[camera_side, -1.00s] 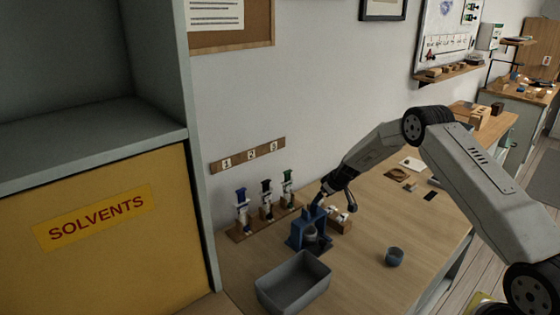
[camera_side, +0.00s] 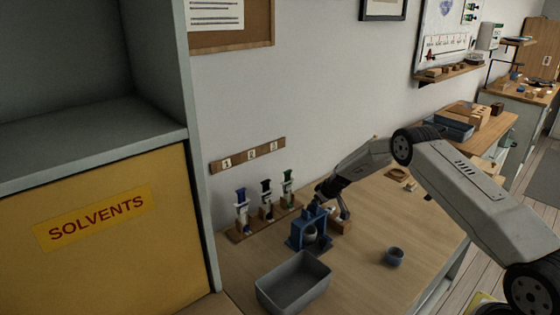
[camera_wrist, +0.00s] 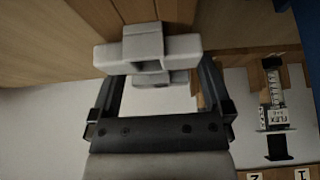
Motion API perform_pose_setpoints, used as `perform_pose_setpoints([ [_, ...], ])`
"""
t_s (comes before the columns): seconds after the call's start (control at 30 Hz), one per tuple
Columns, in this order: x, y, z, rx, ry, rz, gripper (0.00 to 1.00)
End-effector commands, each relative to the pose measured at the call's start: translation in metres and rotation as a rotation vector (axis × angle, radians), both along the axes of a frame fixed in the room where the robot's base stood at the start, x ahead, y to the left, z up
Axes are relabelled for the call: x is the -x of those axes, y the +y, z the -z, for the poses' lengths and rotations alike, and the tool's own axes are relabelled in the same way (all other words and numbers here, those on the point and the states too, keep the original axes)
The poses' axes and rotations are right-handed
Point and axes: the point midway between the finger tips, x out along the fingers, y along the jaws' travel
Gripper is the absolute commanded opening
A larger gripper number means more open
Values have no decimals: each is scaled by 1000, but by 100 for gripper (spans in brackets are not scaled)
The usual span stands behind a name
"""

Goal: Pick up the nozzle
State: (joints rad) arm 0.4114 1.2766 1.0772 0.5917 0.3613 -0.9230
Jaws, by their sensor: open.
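In the side view my gripper (camera_side: 342,213) is low over a small wooden block (camera_side: 342,226) behind the blue stand (camera_side: 308,232). A small white piece, likely the nozzle (camera_side: 332,211), shows there, partly hidden by my gripper. In the wrist view my gripper (camera_wrist: 158,75) has its two dark fingers spread apart. A pale, wide-winged piece that looks like the nozzle (camera_wrist: 147,48) lies across the gap at their tips, with a second pale piece (camera_wrist: 150,78) beneath it. I cannot tell whether the fingers touch either one.
Several syringes (camera_side: 267,205) stand in a wooden rack left of the blue stand, under numbered labels (camera_side: 247,155). A grey bin (camera_side: 293,283) is at the front and a small blue-grey cup (camera_side: 394,256) to the right. The bench between stand and cup is clear.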

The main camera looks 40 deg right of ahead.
Motion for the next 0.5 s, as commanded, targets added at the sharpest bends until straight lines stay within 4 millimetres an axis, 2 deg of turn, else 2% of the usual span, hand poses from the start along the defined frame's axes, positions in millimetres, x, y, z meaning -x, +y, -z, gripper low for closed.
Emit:
perform_pose_setpoints([
  [0.13,0,0,0,0,0,0,100],
  [0.17,0,0,0,0,0,0,94],
  [0.4,0,0,0,0,0,0,17],
  [0.5,0,0,0,0,0,0,15],
])
